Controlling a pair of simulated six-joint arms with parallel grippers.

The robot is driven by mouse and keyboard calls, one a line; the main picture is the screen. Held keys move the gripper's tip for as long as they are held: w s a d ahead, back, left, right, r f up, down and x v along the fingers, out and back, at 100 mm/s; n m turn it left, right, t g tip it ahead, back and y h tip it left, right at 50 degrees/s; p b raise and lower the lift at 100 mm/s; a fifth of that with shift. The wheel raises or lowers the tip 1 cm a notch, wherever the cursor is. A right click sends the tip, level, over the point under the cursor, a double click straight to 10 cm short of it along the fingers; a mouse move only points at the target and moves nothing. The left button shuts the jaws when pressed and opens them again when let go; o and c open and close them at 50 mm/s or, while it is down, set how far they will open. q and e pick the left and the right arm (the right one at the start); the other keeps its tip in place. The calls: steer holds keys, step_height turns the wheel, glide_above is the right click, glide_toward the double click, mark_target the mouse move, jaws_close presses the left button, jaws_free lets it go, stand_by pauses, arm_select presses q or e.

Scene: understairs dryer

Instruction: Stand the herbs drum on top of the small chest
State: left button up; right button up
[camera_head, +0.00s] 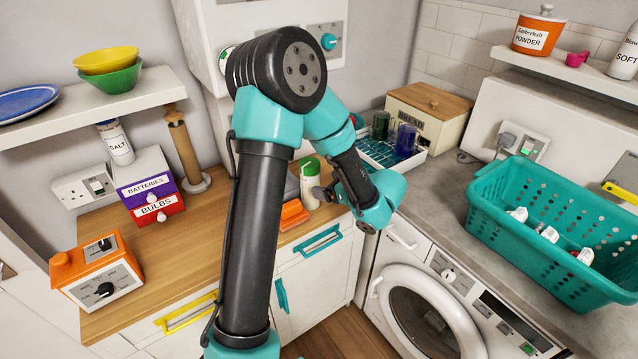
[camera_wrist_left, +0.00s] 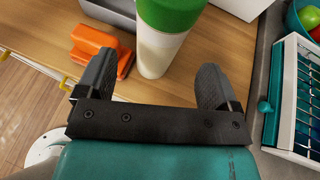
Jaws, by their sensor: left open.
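A white drum with a green lid (camera_head: 310,182) stands upright on the wooden counter; its label is not readable. It also shows in the left wrist view (camera_wrist_left: 162,40). My left gripper (camera_head: 324,192) is open and close in front of the drum, with its fingertips (camera_wrist_left: 155,72) to either side of the drum's lower part and apart from it. The small chest (camera_head: 148,188) has a purple BATTERIES drawer and a red BULBS drawer and stands at the back left. A white SALT drum (camera_head: 117,145) is at its back left; I cannot tell whether it rests on the chest.
An orange block-like object (camera_wrist_left: 112,52) lies left of the drum, by a grey tray (camera_wrist_left: 112,10). A wooden post (camera_head: 184,150) stands right of the chest, under the shelf (camera_head: 60,122). A dish rack (camera_head: 385,158) is right. The counter's front left holds an orange timer box (camera_head: 98,272).

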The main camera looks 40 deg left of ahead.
arm_select(q)
steer(key=v, duration=0.5)
steer(key=shift+d+r, duration=0.1)
steer(key=shift+d, duration=0.15)
stand_by(0.4)
steer(key=s+d+f+n+h, duration=0.4)
steer(key=d+f+n+h, duration=0.1)
steer(key=f, duration=0.6)
steer(key=s+d+f+n+t+h, duration=0.1)
steer(key=s+d+f+n+h, duration=0.3)
steer(key=f, duration=0.7)
steer(key=s+d+f+n+t+h, duration=0.1)
steer(key=s+d+f+n+h, duration=0.2)
steer(key=d+f+n+h, duration=0.5)
step_height(320, 180, down, 3)
steer(key=shift+s+d+r+n, duration=0.1)
steer(key=shift+s+d+n, duration=0.35)
steer(key=shift+n, duration=0.35)
